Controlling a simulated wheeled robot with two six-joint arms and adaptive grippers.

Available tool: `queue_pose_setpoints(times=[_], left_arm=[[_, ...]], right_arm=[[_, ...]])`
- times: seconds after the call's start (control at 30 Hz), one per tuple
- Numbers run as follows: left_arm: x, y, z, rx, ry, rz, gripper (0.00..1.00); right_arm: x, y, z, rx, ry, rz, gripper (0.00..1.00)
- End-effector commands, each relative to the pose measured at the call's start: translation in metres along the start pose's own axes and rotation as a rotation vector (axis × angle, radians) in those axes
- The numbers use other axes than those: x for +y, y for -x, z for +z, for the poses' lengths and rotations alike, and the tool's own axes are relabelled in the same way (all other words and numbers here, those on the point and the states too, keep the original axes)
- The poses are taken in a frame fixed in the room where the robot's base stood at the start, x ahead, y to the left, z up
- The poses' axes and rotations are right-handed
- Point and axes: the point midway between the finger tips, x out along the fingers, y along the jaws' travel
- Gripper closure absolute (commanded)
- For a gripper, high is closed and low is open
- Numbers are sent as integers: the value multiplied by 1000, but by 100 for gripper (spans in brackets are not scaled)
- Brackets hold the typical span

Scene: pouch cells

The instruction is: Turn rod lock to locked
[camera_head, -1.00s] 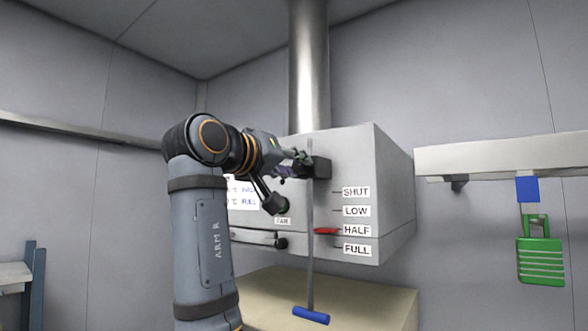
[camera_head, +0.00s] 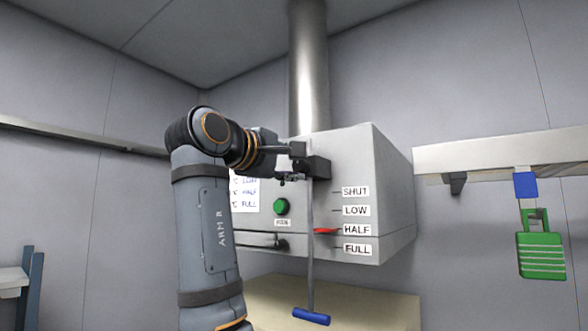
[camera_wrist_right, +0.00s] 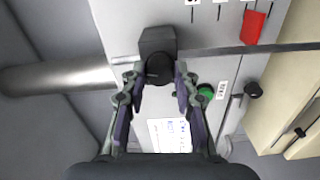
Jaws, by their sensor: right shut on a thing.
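The rod lock is a black block (camera_head: 319,168) on the front of the grey hood, beside the upper part of the thin vertical rod (camera_head: 310,225). In the right wrist view its round black knob (camera_wrist_right: 160,69) sits between my fingertips. My right gripper (camera_head: 292,164) is shut on this knob, with a finger on each side (camera_wrist_right: 159,78). The fingers partly hide the knob in the head view, and no lock marking is readable. The rod has a blue handle (camera_head: 311,316) at its bottom. A red pointer (camera_head: 325,231) on the rod stands at HALF. My left gripper is out of view.
A metal duct (camera_head: 308,70) rises above. A green padlock (camera_head: 540,255) hangs from the right shelf (camera_head: 500,156).

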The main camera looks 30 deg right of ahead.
Motion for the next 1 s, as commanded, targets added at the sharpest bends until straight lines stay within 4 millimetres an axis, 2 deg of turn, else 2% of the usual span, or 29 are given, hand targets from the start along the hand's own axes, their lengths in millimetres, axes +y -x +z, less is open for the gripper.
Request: queue_pose_setpoints(times=[0.43, 1.0], left_arm=[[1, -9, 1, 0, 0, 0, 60], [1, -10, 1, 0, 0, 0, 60]], right_arm=[[-2, 0, 0, 1, 247, -2, 100], [-1, 0, 0, 1, 295, -3, 100]])
